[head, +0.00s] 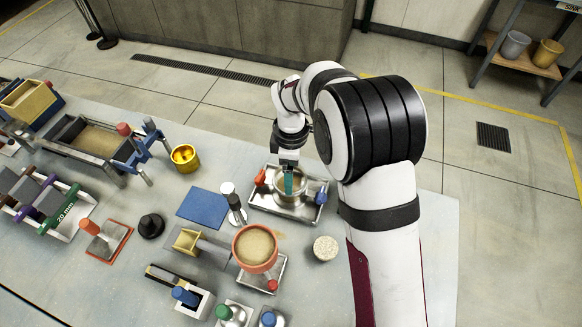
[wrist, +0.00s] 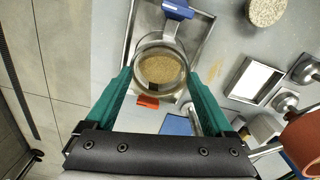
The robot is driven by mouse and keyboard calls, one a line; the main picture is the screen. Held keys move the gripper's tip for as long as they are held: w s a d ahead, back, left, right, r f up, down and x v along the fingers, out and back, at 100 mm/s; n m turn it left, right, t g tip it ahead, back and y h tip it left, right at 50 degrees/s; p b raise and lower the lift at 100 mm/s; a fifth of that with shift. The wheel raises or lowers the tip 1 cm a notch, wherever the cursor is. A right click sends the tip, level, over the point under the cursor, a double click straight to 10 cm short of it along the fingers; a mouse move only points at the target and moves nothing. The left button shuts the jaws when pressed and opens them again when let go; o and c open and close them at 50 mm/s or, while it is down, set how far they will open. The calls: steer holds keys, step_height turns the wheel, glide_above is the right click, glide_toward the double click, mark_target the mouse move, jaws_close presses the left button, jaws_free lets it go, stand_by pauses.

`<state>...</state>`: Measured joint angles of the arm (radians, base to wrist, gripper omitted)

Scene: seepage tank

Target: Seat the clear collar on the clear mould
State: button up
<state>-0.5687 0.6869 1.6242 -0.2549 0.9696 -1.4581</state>
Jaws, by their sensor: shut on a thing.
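My gripper (head: 288,183) has teal fingers that point down over a metal tray (head: 262,206) at the right of the table. In the wrist view my gripper (wrist: 159,76) is shut on the clear collar (wrist: 160,43), a see-through ring between the fingertips. Sand-coloured fill shows through the ring. The clear mould (head: 291,198) is on the tray below, between a red-handled and a blue-handled clamp. The collar and mould overlap in both views, so I cannot tell whether they touch. The fingers partly hide the collar in the head view.
A red bowl of sand (head: 256,249), a round porous disc (head: 325,248) and a blue mat (head: 204,207) lie near the tray. A gold cup (head: 185,157) stands further left.

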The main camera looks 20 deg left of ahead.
steer(key=shift+f, duration=0.5)
steer(key=o, duration=1.2)
steer(key=shift+c, duration=0.2)
step_height(320, 180, up, 16)
steer(key=shift+f, duration=0.15)
